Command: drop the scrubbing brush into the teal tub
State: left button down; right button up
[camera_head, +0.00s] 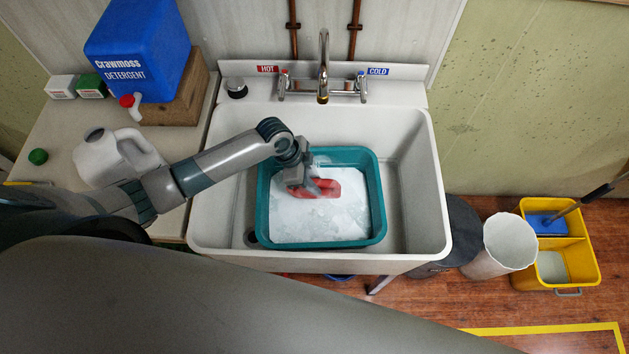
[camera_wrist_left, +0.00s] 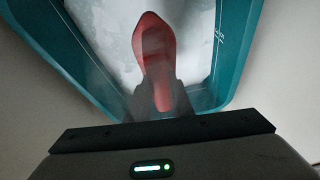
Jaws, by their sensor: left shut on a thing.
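The teal tub (camera_head: 377,205) stands in the white utility sink and is filled with white suds. Its teal wall also shows in the left wrist view (camera_wrist_left: 238,50). The red scrubbing brush (camera_head: 325,188) is over the suds, inside the tub's outline; in the left wrist view the brush (camera_wrist_left: 153,45) points away from my gripper. My left gripper (camera_head: 300,185) is shut on the brush. I cannot tell whether the brush touches the suds; its underside is hidden. My right gripper is not in view.
The sink (camera_head: 415,190) has a faucet (camera_head: 323,70) at its back. A blue detergent container (camera_head: 140,50) and a white jug (camera_head: 105,160) stand on the left counter. A white bin (camera_head: 505,245) and a yellow mop bucket (camera_head: 575,260) stand on the floor at right.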

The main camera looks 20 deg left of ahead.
pick_arm(q)
jog(key=shift+f, duration=0.15)
jog(key=c, duration=1.5)
grip_release()
jog(key=shift+p+v, duration=0.9)
jog(key=shift+v, duration=0.1)
jog(key=p+v, duration=0.7)
jog(key=v, duration=0.2)
jog(key=shift+a, duration=0.1)
jog(key=shift+v, duration=3.2)
jog(key=shift+s+f, duration=0.15)
